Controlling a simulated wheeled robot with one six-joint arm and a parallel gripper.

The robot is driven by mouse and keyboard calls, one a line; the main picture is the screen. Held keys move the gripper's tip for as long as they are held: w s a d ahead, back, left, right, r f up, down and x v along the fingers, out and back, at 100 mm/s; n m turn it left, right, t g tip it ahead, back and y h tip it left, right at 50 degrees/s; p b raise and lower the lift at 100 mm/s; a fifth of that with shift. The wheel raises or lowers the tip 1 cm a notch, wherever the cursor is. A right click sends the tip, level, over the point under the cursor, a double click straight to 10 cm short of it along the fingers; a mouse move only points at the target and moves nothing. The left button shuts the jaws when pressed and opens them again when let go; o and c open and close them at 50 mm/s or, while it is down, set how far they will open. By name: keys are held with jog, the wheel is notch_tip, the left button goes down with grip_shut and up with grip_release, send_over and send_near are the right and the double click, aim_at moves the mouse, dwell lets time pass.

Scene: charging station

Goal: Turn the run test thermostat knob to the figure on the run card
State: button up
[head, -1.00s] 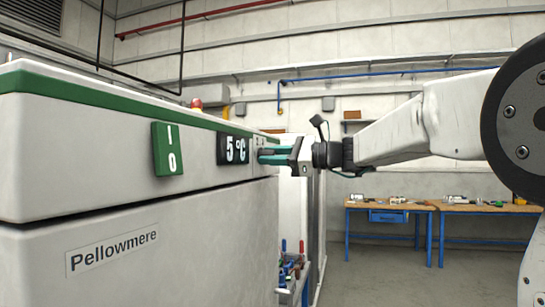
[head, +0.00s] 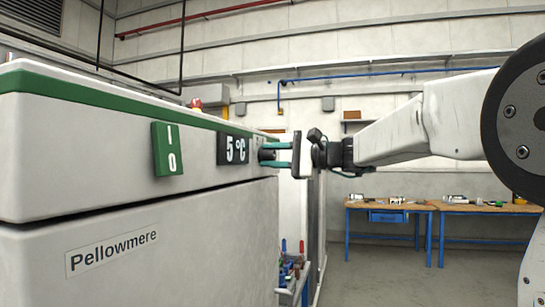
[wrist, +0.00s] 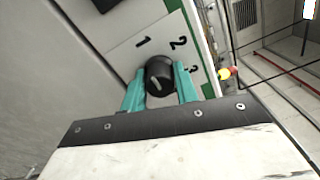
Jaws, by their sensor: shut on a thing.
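The black thermostat knob (wrist: 160,72) is on a pale dial plate with the figures 1, 2 and 3 in the wrist view. A light mark shows on the knob's face; which figure it points at is unclear. My gripper (wrist: 158,80) has its teal fingers shut on the knob, one on each side. The dial figures are hidden there. I cannot see a run card.
A rack of tools (head: 291,265) stands beyond the cabinet's corner. Workbenches (head: 390,206) stand far back, with open floor before them.

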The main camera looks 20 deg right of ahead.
dwell(0.3)
jog(key=o, duration=1)
jog(key=v, duration=0.8)
